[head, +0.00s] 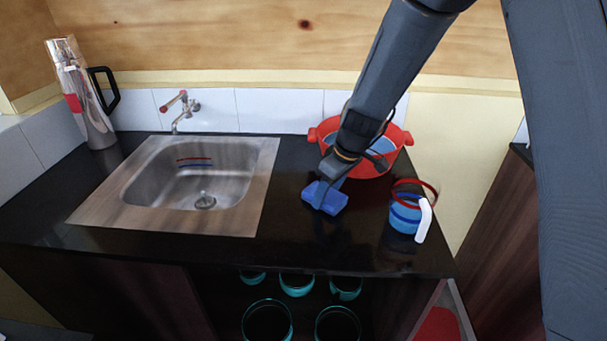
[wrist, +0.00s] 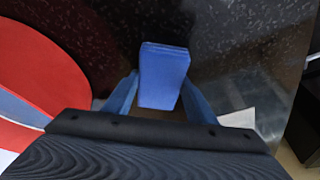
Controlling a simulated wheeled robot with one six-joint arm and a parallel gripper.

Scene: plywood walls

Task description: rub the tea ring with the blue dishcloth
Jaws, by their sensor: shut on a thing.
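The blue dishcloth (head: 325,197) is a small folded pad at the black counter, right of the sink. My gripper (head: 332,181) points down from above and is shut on it. In the wrist view the dishcloth (wrist: 164,77) sits between the two blue fingers of my gripper (wrist: 160,84). Its underside is hidden, so I cannot tell whether it presses on the counter or hovers just above. I cannot make out the tea ring in either view; the cloth or my arm may cover it.
A red basin (head: 400,136) stands close behind my gripper. A blue mug (head: 404,217) with a white handle stands to the right, near the front edge. The steel sink (head: 258,190) lies left. A steel flask (head: 88,105) stands far left. Teal vessels (head: 267,318) sit below the counter.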

